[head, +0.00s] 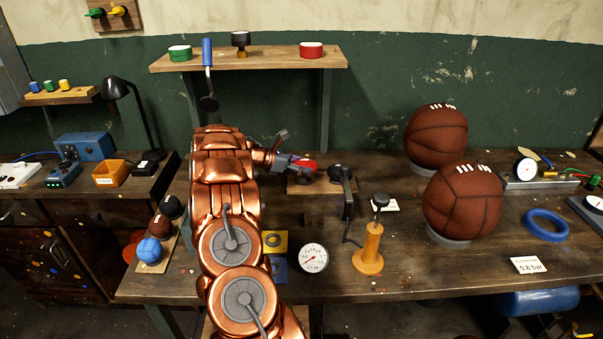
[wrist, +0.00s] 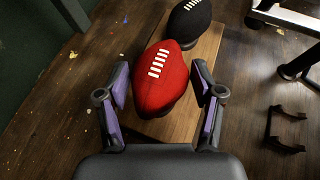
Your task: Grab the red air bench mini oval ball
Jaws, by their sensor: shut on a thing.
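The red mini oval ball (wrist: 162,78) has white lacing and sits over a small wooden board in the wrist view. In the head view the red ball (head: 304,165) shows partly behind the end of my arm. My gripper (wrist: 162,90) has one finger on each side of the red ball and is shut on it. Whether the ball is clear of its dark support is hard to tell. A black oval ball (wrist: 190,20) with white lacing lies just beyond the red one; it also shows in the head view (head: 335,171).
The wooden board (wrist: 208,45) lies on the workbench. A dark metal stand (head: 348,192) is close to its right. An orange pump (head: 369,250), a pressure gauge (head: 313,257) and two large brown balls (head: 463,202) stand farther right. A shelf (head: 250,60) hangs above.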

